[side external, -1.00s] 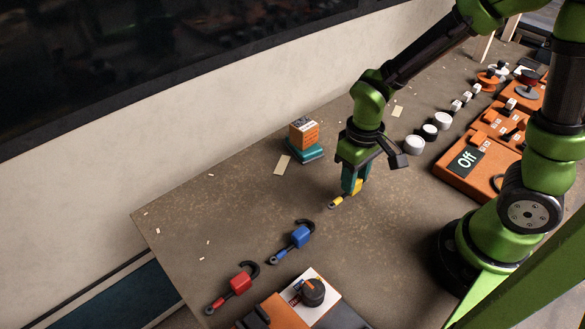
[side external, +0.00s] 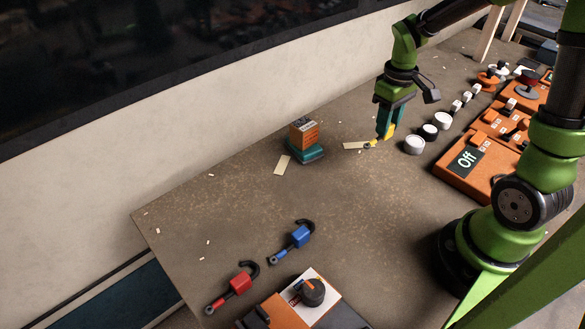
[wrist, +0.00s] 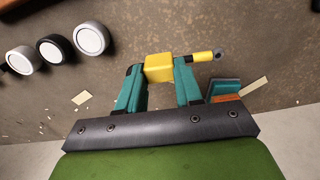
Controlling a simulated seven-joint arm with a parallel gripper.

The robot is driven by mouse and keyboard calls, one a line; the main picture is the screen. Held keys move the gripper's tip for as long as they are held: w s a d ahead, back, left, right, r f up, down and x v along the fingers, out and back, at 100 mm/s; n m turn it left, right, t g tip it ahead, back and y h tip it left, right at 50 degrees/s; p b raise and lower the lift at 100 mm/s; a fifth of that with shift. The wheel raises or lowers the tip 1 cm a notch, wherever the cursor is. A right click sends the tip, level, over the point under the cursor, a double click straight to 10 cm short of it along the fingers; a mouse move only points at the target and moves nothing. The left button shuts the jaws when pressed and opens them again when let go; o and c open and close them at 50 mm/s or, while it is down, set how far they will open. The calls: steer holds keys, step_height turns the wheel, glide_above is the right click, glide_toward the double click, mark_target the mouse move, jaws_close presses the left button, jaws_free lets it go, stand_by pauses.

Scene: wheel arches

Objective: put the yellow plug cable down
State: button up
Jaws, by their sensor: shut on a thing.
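The yellow plug cable (side external: 390,131) is between the fingers of my gripper (side external: 385,124), near the back of the table and left of the round white-topped knobs. In the wrist view my gripper (wrist: 160,80) is shut on the cable's yellow block (wrist: 159,67). A narrower yellow piece with a dark tip (wrist: 205,56) points to the right there. The hook end seen on the other cables is hidden on this one. I cannot tell whether the cable touches the table.
A blue plug cable (side external: 300,236) and a red one (side external: 240,283) lie at the front left. An orange box on a teal base (side external: 305,143) stands to the left. Round knobs (side external: 414,145) and an orange panel (side external: 465,180) are to the right. The middle of the table (side external: 350,210) is clear.

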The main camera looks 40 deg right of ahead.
steer(key=shift+f+n, duration=0.3)
steer(key=shift+f, duration=3.7)
steer(key=shift+f, duration=0.1)
steer(key=o, duration=1)
